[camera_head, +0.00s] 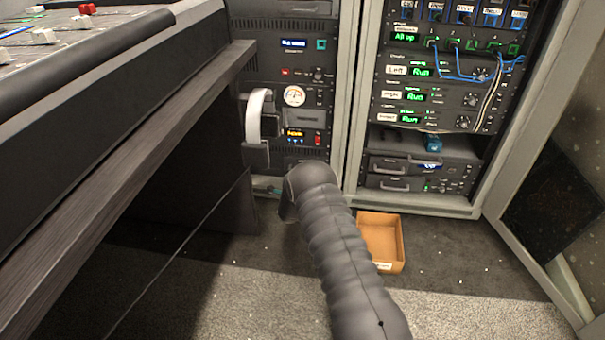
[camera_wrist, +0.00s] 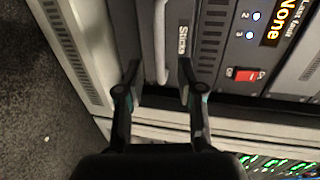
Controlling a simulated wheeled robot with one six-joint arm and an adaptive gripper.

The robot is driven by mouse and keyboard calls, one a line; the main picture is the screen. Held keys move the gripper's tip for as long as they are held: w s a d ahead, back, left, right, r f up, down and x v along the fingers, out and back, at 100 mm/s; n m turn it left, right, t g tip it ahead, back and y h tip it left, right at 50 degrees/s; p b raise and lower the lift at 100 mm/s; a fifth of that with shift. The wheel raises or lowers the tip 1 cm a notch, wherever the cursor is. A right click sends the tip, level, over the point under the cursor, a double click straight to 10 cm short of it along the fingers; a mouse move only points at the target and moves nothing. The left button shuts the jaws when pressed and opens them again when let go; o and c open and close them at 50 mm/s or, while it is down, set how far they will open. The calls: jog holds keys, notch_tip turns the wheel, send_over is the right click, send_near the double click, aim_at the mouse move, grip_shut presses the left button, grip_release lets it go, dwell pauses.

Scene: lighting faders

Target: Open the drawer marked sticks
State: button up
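In the wrist view a dark drawer front (camera_wrist: 132,30) carries a small label reading "Sticks" (camera_wrist: 183,40) and a pale bar handle (camera_wrist: 161,40). My gripper (camera_wrist: 158,68) is open, its two fingertips apart on either side of the handle's near end. I cannot tell whether either finger touches the handle. The drawer looks shut. In the head view my dark sleeved arm covers the lower part of the left rack, so the drawer and my fingers are hidden there.
White headphones (camera_head: 256,115) hang on the left rack's front. An orange tray (camera_head: 382,238) lies on the floor right of my arm. The mixing desk (camera_head: 95,95) overhangs on the left, and an open rack door (camera_head: 560,150) stands on the right.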

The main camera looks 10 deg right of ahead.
jog(key=shift+b+x, duration=0.5)
jog(key=shift+x, duration=2.7)
grip_shut()
jog(key=shift+s, duration=0.1)
